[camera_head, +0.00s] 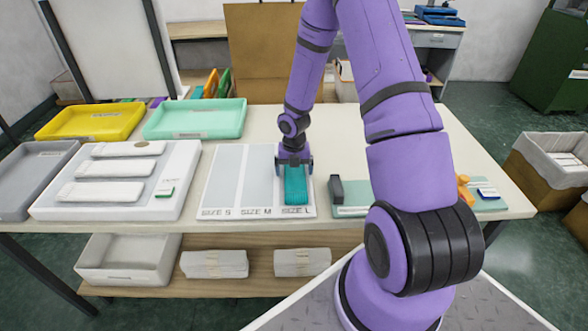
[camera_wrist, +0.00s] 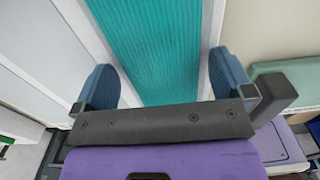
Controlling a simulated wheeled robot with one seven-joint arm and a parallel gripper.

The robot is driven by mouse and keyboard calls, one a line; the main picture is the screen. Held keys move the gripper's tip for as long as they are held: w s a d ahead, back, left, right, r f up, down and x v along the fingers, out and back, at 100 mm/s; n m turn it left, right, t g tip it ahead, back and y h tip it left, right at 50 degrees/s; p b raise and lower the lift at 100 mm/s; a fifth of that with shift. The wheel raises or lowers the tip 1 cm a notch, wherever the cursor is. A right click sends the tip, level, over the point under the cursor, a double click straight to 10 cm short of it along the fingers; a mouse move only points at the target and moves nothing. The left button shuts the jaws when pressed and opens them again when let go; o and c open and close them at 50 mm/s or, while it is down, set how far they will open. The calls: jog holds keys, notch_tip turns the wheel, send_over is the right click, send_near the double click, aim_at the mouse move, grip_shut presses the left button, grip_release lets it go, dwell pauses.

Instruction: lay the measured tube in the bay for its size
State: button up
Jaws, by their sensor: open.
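The teal knitted tube (camera_head: 296,186) lies lengthwise in the SIZE L bay (camera_head: 295,212) of the white sorting board. It also fills the middle of the wrist view (camera_wrist: 155,45). My gripper (camera_head: 294,165) is over the far part of the tube. In the wrist view its two blue fingers (camera_wrist: 165,85) stand apart, one on each side of the tube, with a gap visible between each finger and the cloth. The SIZE M bay (camera_head: 257,175) and SIZE S bay (camera_head: 222,175) are empty.
A white board with several pale flat forms (camera_head: 115,168) stands left of the bays. A green measuring board (camera_head: 355,198) with a dark upright block is at right. Yellow (camera_head: 92,121) and mint (camera_head: 196,119) trays stand behind.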

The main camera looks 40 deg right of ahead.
jog(key=shift+r, duration=0.1)
notch_tip(320, 180, up, 12)
notch_tip(320, 180, up, 13)
jog(key=m+h, duration=0.2)
jog(key=m, duration=0.6)
send_over(294, 170)
jog(key=s+a, duration=0.3)
jog(key=s, duration=0.1)
jog(key=s+a+r+m+t+y, duration=0.1)
jog(key=s+a+r+m+t, duration=0.1)
jog(key=s+a+r+m, duration=0.3)
jog(key=s+a+r+m+t+y, duration=0.1)
jog(key=s+a+r+m+t, duration=0.2)
jog(key=s+r+m, duration=1)
jog(key=shift+s+a+r+m, duration=0.15)
jog(key=shift+s+a+m, duration=0.9)
jog(key=shift+s+m, duration=0.85)
jog(key=shift+s+n, duration=0.3)
